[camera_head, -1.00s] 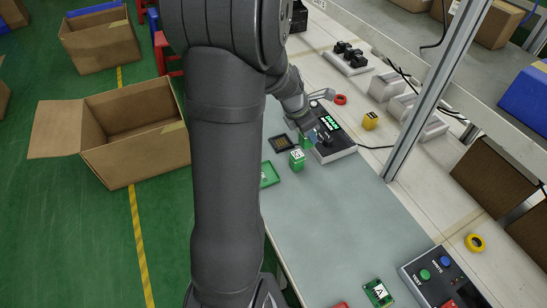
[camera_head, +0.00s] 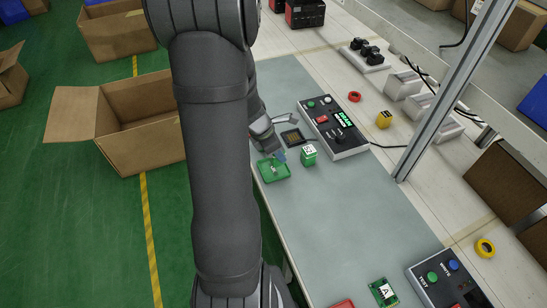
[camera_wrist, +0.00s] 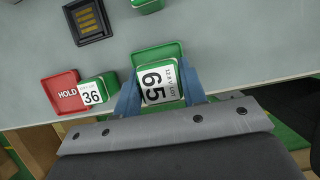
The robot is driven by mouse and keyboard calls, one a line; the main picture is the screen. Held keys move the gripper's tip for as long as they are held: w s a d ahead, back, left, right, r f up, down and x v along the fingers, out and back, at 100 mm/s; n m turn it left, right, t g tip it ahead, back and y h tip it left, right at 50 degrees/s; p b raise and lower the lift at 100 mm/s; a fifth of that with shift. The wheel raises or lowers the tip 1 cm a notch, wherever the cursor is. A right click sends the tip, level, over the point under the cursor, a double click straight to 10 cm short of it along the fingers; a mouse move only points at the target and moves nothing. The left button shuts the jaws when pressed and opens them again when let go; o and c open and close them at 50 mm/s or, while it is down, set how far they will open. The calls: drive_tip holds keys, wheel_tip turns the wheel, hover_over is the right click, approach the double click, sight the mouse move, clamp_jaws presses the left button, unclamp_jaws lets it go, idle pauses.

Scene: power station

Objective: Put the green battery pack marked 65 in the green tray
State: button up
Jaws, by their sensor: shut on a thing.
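My gripper (camera_wrist: 162,95) has blue fingers shut on the sides of the green battery pack marked 65 (camera_wrist: 158,86). The pack's white label faces the wrist camera. The green tray (camera_wrist: 157,53) shows just behind the pack, so the pack is over or in it; I cannot tell whether it touches the floor. In the head view the green tray (camera_head: 264,178) lies at the bench's left edge, with my gripper (camera_head: 279,157) at its far side. Another green pack (camera_head: 309,155) stands on the mat to the right of the tray.
A red tray marked HOLD (camera_wrist: 66,104) holds or adjoins a green pack marked 36 (camera_wrist: 92,92). A dark tray with gold contacts (camera_head: 292,138) lies beyond the green tray. A grey tester (camera_head: 340,143) stands to the right. The mat (camera_head: 335,215) in front is mostly clear.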

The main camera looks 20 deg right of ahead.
drive_tip(key=shift+w+a+f, duration=0.35)
drive_tip(key=shift+w+f, duration=0.1)
drive_tip(key=shift+w, duration=0.15)
drive_tip(key=shift+f, duration=1.95)
drive_tip(key=shift+f, duration=0.15)
drive_tip(key=o, duration=1.2)
drive_tip(key=v, duration=1.2)
